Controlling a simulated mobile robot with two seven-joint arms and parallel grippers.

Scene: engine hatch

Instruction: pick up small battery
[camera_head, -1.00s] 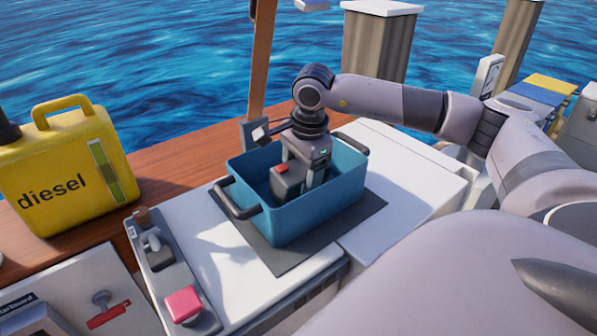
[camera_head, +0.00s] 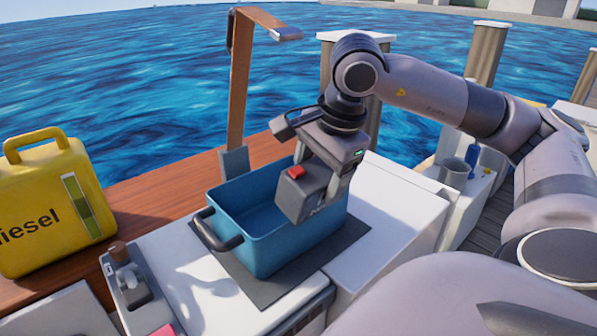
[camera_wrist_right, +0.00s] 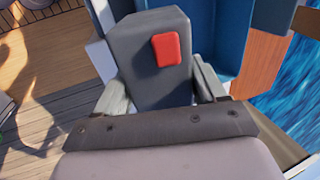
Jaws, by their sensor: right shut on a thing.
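The small battery (camera_head: 305,190) is a dark grey block with a red patch on it. My right gripper (camera_head: 328,185) is shut on it and holds it tilted over the right part of the blue crate (camera_head: 270,254), about at rim height or above. In the right wrist view the battery (camera_wrist_right: 155,85) sits between the two fingers (camera_wrist_right: 160,92), with its red patch facing the camera. The part of the crate floor that shows looks empty; the rest is hidden behind the battery and gripper. My left gripper is not in view.
The crate stands on a dark mat (camera_head: 225,262) on a white surface. A yellow diesel can (camera_head: 50,210) stands at left on the wooden ledge. A brown upright post (camera_head: 240,90) rises behind the crate. A grey cup (camera_head: 455,172) and blue bottle stand at right.

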